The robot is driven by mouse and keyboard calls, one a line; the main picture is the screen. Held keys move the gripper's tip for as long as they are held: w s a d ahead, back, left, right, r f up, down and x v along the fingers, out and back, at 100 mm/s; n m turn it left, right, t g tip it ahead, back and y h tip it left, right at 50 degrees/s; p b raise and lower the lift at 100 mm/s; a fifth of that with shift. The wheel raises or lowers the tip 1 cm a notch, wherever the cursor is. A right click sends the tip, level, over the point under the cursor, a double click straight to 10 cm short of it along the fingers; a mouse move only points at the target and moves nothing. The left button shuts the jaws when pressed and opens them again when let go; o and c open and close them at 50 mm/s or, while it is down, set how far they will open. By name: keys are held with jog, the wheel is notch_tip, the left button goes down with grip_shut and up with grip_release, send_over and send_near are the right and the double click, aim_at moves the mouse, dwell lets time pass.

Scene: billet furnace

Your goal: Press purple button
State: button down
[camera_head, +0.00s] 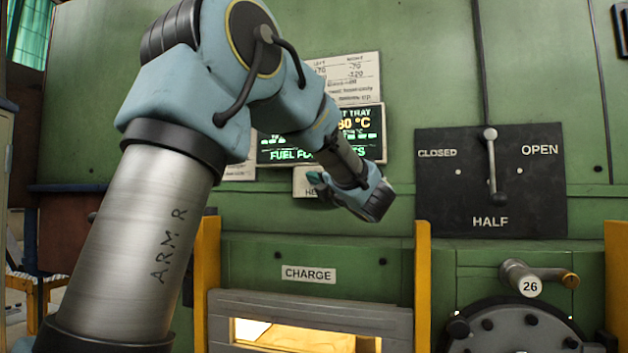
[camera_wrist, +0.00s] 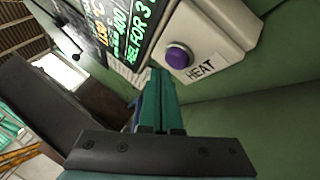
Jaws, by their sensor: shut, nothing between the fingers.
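The purple button (camera_wrist: 178,56) is round and sits on a pale box (camera_wrist: 222,30) marked HEAT in the wrist view. My gripper (camera_wrist: 156,74) has its teal fingers shut together with nothing between them. Their tips show just to the left of and below the button in the wrist view, apparently apart from it; the exact gap in depth is unclear. In the head view my gripper (camera_head: 317,180) is in front of the HEAT label (camera_head: 302,190), which it partly hides. The button itself is hidden there.
A display screen (camera_head: 363,130) is above the HEAT label, partly behind my arm. A black panel (camera_head: 490,205) with a lever (camera_head: 491,165) is at right. The CHARGE opening (camera_head: 300,335) glows below, between yellow posts (camera_head: 423,285). A round hatch (camera_head: 515,330) is lower right.

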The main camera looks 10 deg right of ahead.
jog(key=shift+w+d+f, duration=0.1)
dwell(0.3)
jog(key=shift+w+d+b, duration=0.15)
jog(key=shift+w+b, duration=0.1)
jog(key=shift+b, duration=0.2)
jog(key=shift+w+d, duration=0.15)
jog(key=shift+w, duration=0.2)
dwell(0.6)
jog(key=shift+s+b, duration=0.15)
jog(key=shift+b, duration=0.2)
jog(key=shift+s+a+b, duration=0.35)
jog(key=shift+s+b, duration=0.25)
jog(key=shift+b, duration=0.05)
